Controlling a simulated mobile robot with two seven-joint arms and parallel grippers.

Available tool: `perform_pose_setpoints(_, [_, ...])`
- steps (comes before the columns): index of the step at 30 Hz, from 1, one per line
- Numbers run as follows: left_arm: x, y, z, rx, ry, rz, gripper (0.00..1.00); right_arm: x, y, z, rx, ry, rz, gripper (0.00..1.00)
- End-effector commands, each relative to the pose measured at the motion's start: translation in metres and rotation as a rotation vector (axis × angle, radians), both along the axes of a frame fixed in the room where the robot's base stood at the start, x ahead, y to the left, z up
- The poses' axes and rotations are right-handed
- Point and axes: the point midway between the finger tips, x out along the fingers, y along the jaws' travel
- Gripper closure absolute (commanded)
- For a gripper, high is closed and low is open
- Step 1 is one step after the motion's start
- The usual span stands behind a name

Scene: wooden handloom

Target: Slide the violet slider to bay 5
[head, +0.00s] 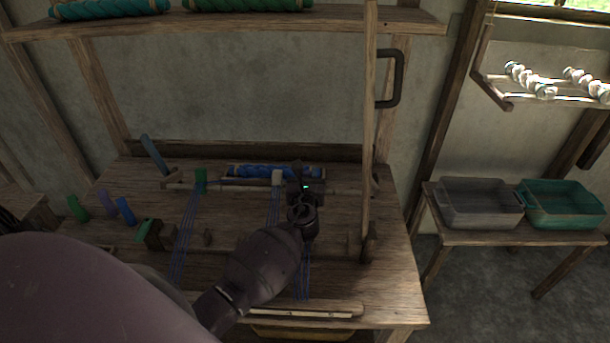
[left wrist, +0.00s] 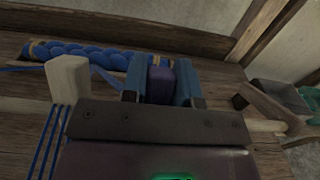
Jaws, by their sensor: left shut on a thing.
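The violet slider (left wrist: 160,84) sits between the two blue fingers of my left gripper (left wrist: 158,72), which is shut on it. In the head view my left gripper (head: 302,176) is over the right part of the wooden rail (head: 345,189) and hides the violet slider. A cream slider (head: 277,177) is on the rail just left of the gripper, and it also shows in the left wrist view (left wrist: 68,78). A green slider (head: 200,181) is farther left on the rail. Bay numbers cannot be made out. My right gripper is not in view.
A blue yarn roll (head: 250,170) lies behind the rail. Blue threads (head: 184,235) run down from the green and cream sliders. A wooden post (head: 369,130) stands to the right. Several coloured pegs (head: 107,203) stand at left. Grey (head: 480,203) and teal (head: 562,205) bins are at far right.

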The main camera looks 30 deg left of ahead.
Motion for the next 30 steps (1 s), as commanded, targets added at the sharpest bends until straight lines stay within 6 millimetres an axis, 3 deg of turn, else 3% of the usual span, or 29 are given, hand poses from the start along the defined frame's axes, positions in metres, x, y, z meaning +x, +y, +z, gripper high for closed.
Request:
perform_pose_setpoints(9, [0.032, -0.052, 0.0, -0.001, -0.001, -0.001, 1.0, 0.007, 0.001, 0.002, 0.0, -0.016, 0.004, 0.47])
perform_pose_setpoints(20, [0.035, -0.058, 0.0, -0.001, 0.001, -0.001, 1.0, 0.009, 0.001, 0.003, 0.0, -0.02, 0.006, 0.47])
perform_pose_setpoints(21, [0.035, -0.058, 0.0, -0.001, 0.001, -0.001, 0.68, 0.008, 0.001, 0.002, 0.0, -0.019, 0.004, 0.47])
perform_pose_setpoints(25, [0.035, -0.057, 0.0, -0.001, 0.001, -0.001, 0.48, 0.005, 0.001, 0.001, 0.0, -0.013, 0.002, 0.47])
perform_pose_setpoints(30, [0.035, -0.057, 0.0, 0.0, 0.0, 0.0, 0.47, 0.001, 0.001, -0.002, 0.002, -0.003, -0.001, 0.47])
